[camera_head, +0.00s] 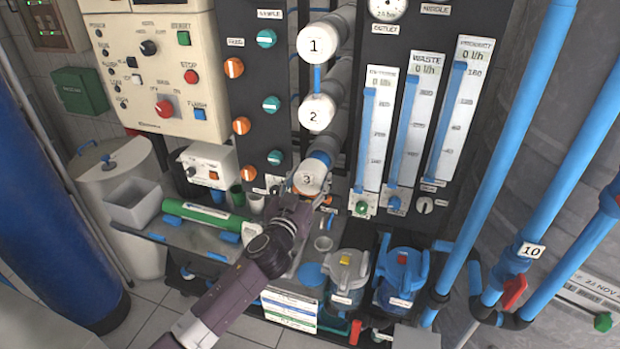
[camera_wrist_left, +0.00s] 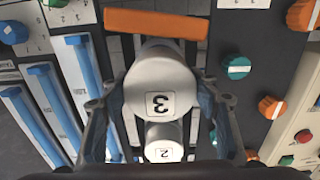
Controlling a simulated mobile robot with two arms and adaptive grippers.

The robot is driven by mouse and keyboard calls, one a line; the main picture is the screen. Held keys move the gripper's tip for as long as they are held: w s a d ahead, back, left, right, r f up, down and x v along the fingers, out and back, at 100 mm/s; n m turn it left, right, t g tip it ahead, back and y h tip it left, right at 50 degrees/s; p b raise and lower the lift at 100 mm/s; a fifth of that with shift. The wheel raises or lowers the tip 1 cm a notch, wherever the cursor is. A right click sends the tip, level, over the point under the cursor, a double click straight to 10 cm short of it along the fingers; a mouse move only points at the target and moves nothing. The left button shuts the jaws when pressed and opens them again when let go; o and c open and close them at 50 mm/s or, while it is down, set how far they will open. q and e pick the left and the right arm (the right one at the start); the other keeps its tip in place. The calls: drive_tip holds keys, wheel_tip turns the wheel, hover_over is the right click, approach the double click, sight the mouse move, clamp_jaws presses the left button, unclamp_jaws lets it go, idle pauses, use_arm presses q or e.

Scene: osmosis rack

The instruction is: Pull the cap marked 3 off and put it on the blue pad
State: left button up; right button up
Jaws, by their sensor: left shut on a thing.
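The white cap marked 3 (camera_head: 309,180) is at the lower end of the lowest grey-white tube, with a blue band (camera_head: 320,157) showing just behind it. My left gripper (camera_head: 306,197) reaches up from below and is shut on this cap. In the left wrist view the cap (camera_wrist_left: 157,98) appears upside down between the two fingers of my gripper (camera_wrist_left: 157,108). Whether the cap is seated or slightly drawn out is unclear. A round blue pad (camera_head: 311,275) lies on the bench below, just right of my forearm. My right gripper is not in view.
Caps marked 1 (camera_head: 316,43) and 2 (camera_head: 317,112) sit on tubes above. A green cylinder (camera_head: 207,215) and a grey bin (camera_head: 134,203) are on the left. Flow meters (camera_head: 375,130) flank the tubes.

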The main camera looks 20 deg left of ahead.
use_arm(q)
drive_tip(key=shift+s+r, duration=0.1)
drive_tip(key=shift+s, duration=1.15)
drive_tip(key=shift+s+a+p, duration=0.1)
drive_tip(key=shift+s+p, duration=0.35)
drive_tip(key=shift+s, duration=1.8)
